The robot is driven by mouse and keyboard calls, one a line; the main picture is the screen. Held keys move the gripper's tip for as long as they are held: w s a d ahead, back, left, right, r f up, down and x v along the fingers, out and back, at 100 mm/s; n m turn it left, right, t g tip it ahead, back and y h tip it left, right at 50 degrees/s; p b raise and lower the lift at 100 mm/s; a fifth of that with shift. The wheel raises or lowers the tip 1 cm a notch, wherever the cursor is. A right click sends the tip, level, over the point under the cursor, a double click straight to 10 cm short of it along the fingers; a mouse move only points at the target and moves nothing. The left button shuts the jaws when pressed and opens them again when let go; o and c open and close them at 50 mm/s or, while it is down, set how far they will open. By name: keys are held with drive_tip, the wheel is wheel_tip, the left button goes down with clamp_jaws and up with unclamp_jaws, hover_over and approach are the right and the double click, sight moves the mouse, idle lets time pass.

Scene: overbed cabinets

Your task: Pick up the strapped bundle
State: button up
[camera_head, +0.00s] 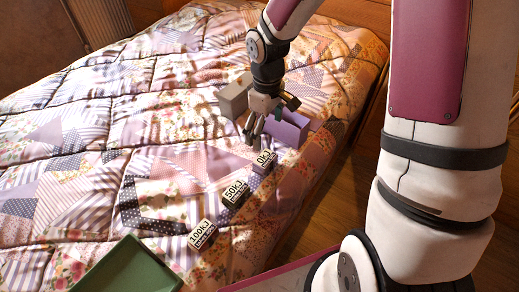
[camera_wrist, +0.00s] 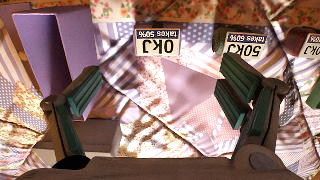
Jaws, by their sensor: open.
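I cannot make out a strapped bundle for certain in either view. My gripper (camera_head: 253,130) is low over the bed, beside a lavender box (camera_head: 290,130) and in front of a beige-grey box (camera_head: 234,96). In the wrist view my gripper (camera_wrist: 160,100) has its two dark green fingers wide apart, with only patterned quilt visible between them. The lavender box shows to the left of the fingers in the wrist view (camera_wrist: 72,55). My gripper hides part of the area between the two boxes in the head view.
Small blocks labelled 0kJ (camera_head: 264,160), 50kJ (camera_head: 235,193) and 100kJ (camera_head: 202,235) stand in a row on the quilt (camera_head: 80,140). A green tray (camera_head: 125,268) lies at the front. The bed's right edge drops to a wooden floor (camera_head: 335,190).

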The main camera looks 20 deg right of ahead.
sight(265, 158)
wheel_tip(265, 158, down, 9)
drive_tip(key=b, duration=0.3)
drive_tip(key=shift+w+b, duration=0.15)
drive_tip(key=shift+b, duration=0.15)
drive_tip(key=shift+w+f+b, duration=0.1)
drive_tip(key=shift+f+b, duration=1.5)
drive_tip(key=shift+f, duration=1.15)
drive_tip(key=shift+c, duration=0.2)
drive_tip(key=shift+d, duration=0.1)
drive_tip(key=c, duration=1.2)
